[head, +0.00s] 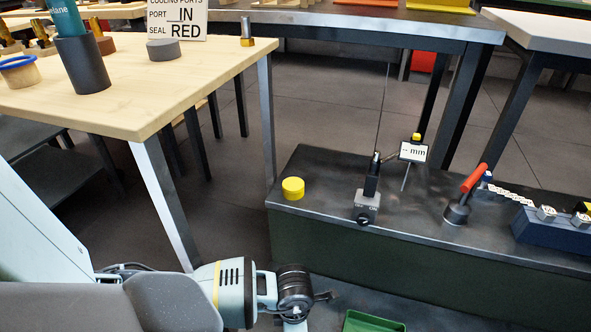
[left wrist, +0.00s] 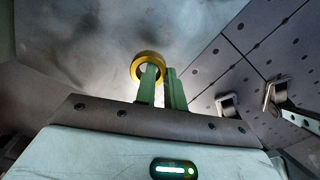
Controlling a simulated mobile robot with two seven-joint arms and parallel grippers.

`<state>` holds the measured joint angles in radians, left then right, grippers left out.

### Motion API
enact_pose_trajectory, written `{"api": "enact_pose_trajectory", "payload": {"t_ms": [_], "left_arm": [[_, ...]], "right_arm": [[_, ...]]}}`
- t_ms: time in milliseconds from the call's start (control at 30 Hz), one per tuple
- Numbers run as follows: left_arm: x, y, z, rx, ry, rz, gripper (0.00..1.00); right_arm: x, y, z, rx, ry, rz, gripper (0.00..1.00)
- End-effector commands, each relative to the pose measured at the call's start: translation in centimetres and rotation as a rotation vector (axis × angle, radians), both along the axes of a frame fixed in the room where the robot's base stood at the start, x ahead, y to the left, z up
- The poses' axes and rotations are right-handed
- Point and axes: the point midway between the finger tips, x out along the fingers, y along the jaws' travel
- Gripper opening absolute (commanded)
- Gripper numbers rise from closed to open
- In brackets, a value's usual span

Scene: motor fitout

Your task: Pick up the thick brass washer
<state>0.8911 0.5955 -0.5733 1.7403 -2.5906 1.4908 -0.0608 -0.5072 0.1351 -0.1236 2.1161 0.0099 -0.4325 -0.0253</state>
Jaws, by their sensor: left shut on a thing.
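The thick brass washer (left wrist: 136,68), a yellow-gold ring, shows at the fingertips of my left gripper (left wrist: 161,74) in the left wrist view. The two green fingers are close together and shut on it. The left finger overlaps the ring's opening; whether it goes through cannot be told. In the head view my left arm comes in from the left, its wrist low at the middle. The fingers and washer cannot be made out there. My right gripper is in neither view.
A dark bench (head: 330,165) on the right bears a yellow cylinder (head: 293,189), a small stand (head: 367,207), a red-handled tool (head: 457,212) and a blue block (head: 550,233). A wooden table (head: 150,75) stands at left. A green tray (head: 372,322) shows at the bottom edge.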

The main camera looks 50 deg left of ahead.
Motion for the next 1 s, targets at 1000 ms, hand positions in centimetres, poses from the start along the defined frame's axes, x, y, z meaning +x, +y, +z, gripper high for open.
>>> {"api": "enact_pose_trajectory", "payload": {"t_ms": [1000], "left_arm": [[-11.3,-6.9,1.3,0.0,-0.005,0.002,0.0]], "right_arm": [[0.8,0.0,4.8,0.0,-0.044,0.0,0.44]]}}
